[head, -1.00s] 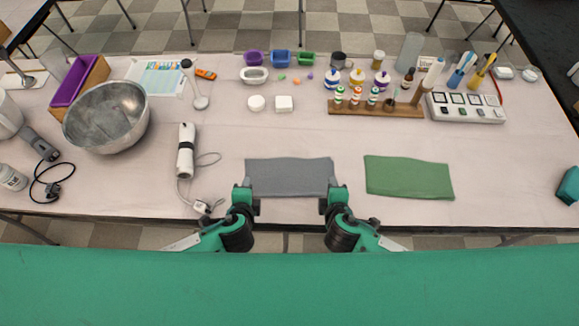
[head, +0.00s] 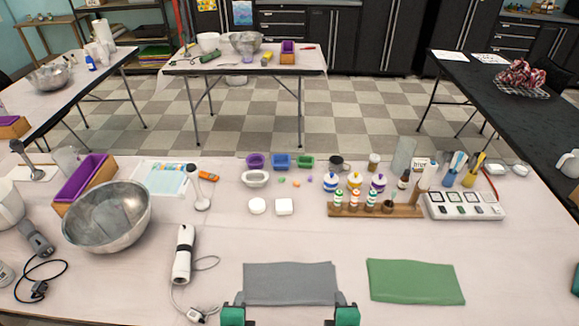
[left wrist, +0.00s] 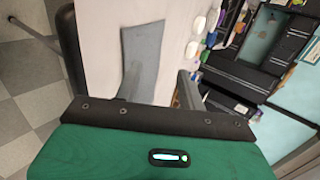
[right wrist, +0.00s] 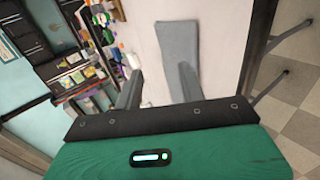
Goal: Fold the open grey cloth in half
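The grey cloth (head: 290,284) lies flat as a wide rectangle near the table's front edge in the head view. Its near edge runs low between my two grippers. My left gripper (head: 233,312) is at its near left corner and my right gripper (head: 346,312) at its near right corner. In the left wrist view the cloth (left wrist: 144,48) stretches away beyond two fingers standing apart. In the right wrist view the cloth (right wrist: 178,42) also lies beyond two spread fingers. Both grippers are open; I cannot tell whether they touch the cloth.
A green cloth (head: 415,281) lies to the right. Small moulds, a wooden rack (head: 375,210) of bottles and a white panel (head: 463,206) line the back. The table between is clear.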

